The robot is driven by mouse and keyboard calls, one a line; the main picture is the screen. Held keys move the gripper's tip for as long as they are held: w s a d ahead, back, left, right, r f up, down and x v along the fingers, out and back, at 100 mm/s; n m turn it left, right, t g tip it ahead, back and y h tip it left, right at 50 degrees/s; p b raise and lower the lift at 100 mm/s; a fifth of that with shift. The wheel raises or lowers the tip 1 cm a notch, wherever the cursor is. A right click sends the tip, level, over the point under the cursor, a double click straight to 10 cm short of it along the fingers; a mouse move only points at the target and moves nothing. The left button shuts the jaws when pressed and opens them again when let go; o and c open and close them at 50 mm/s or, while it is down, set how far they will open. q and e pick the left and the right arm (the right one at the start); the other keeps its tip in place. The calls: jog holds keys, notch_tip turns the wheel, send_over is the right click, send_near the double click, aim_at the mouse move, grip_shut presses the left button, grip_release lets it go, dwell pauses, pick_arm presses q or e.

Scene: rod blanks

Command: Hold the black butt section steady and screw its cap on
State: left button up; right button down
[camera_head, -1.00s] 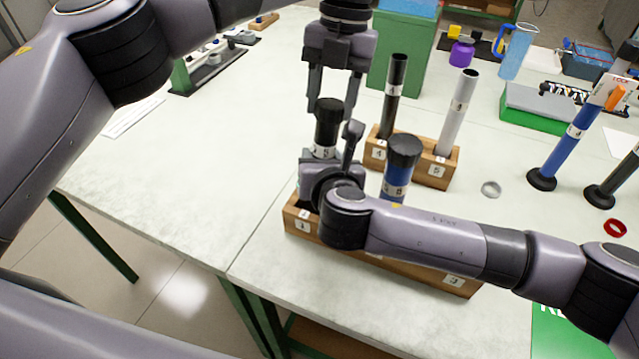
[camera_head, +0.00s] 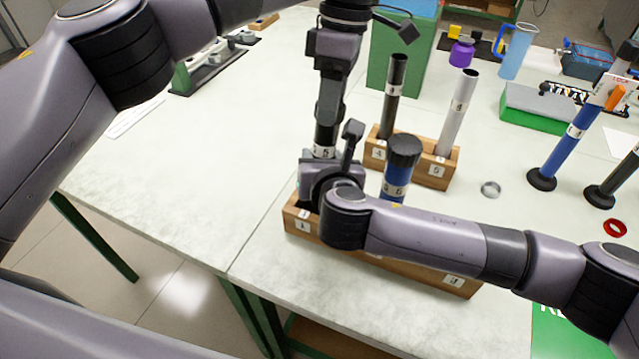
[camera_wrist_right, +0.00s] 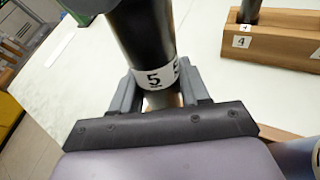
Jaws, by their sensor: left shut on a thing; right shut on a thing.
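The black butt section (camera_head: 325,139) with a white label "5" stands upright at the left end of the long wooden rack (camera_head: 440,279). It also shows in the right wrist view (camera_wrist_right: 145,40), with its label facing the camera. My right gripper (camera_wrist_right: 158,98) is shut on the section around and just below the label. In the head view my right wrist hides the section's lower part. My left gripper (camera_head: 328,112) points straight down over the section's top and is shut on the black cap there. Its fingers cover the cap, so I cannot tell how it sits on the thread.
A blue section with a black top (camera_head: 397,172) stands in the same rack, close right of my right wrist. Behind is a smaller wooden block (camera_head: 432,172) with a black and a grey tube. A grey ring (camera_head: 490,189) lies on the table.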

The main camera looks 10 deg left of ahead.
pick_arm(q)
jog(key=m, duration=0.4)
jog(key=shift+m, duration=0.4)
jog(key=m, duration=0.5)
jog(key=o, duration=1.2)
jog(key=shift+o, duration=0.2)
jog(key=shift+r, duration=0.1)
jog(key=shift+v, duration=3.65)
